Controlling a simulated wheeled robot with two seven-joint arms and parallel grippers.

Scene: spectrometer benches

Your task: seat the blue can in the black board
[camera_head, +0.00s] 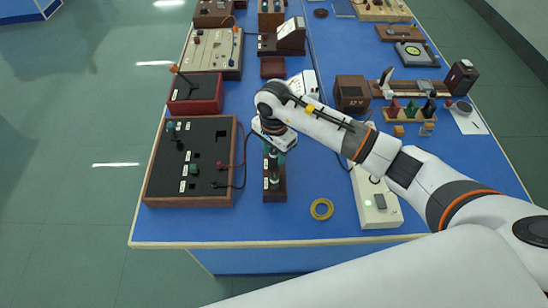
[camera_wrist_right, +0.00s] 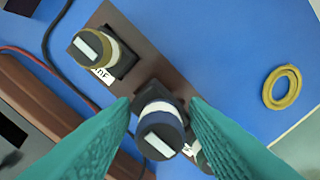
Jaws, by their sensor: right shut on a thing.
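The blue can (camera_wrist_right: 160,128), dark with a blue band and a white stripe on its top, is between the teal fingers of my right gripper (camera_wrist_right: 158,118) in the wrist view. My right gripper (camera_head: 274,152) is shut on it over the narrow dark rack (camera_head: 275,195). The can is at a black square socket of the rack; I cannot tell whether it is still seated or lifted. The black board (camera_head: 205,160), wood-framed with square openings and white labels, lies just left of the rack in the head view. My left gripper is not in view.
A yellow-banded can (camera_wrist_right: 95,48) sits in the rack beside a white label. Red and black cables (camera_head: 238,165) run from the board's right edge. A yellow tape ring (camera_head: 322,209) lies right of the rack. A red box (camera_head: 195,94) stands behind the board.

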